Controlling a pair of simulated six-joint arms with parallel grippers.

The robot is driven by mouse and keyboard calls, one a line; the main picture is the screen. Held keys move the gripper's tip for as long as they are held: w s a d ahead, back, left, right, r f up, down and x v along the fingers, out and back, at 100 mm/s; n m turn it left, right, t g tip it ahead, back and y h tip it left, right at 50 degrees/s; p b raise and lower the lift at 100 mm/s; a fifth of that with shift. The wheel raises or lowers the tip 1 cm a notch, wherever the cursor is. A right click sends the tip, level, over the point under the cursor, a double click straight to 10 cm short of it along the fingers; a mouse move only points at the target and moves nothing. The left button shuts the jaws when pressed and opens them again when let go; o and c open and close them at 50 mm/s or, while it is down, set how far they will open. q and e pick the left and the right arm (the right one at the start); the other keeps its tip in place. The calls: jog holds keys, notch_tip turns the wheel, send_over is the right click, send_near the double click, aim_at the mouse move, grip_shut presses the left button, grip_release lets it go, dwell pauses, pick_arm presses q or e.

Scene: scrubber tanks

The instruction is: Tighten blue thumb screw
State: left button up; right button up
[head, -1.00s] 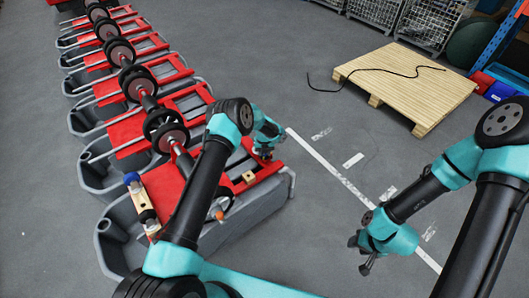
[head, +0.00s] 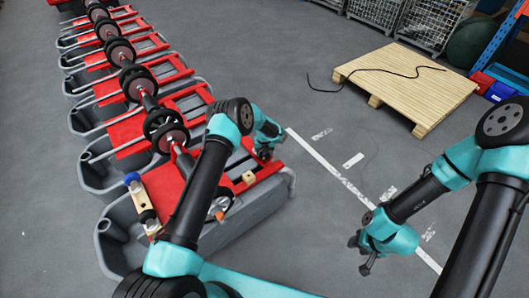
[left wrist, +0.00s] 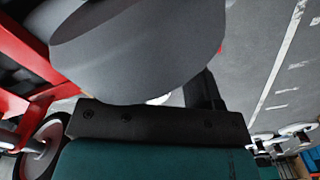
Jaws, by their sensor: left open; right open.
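A blue knob (head: 132,178), which looks like the blue thumb screw, sits at the upper end of a light wooden piece (head: 144,205) on the left side of the nearest grey tank (head: 118,240). My left gripper (head: 264,154) hangs over the far right end of that tank's red frame, well away from the blue knob. It is open, and its fingertips are hard to make out. In the left wrist view a large grey rounded body (left wrist: 145,50) fills the space before the gripper and hides much of the jaws. My right gripper (head: 361,256) is open and empty above the floor at right.
An orange-tipped part (head: 220,215) and a small wooden block (head: 249,177) are on the nearest tank. A row of similar tanks with red frames (head: 175,64) and black wheels runs to the upper left.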

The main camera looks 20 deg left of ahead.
pick_arm(q)
notch_tip(320, 180, up, 17)
jog(key=shift+r, duration=0.2)
dwell(0.5)
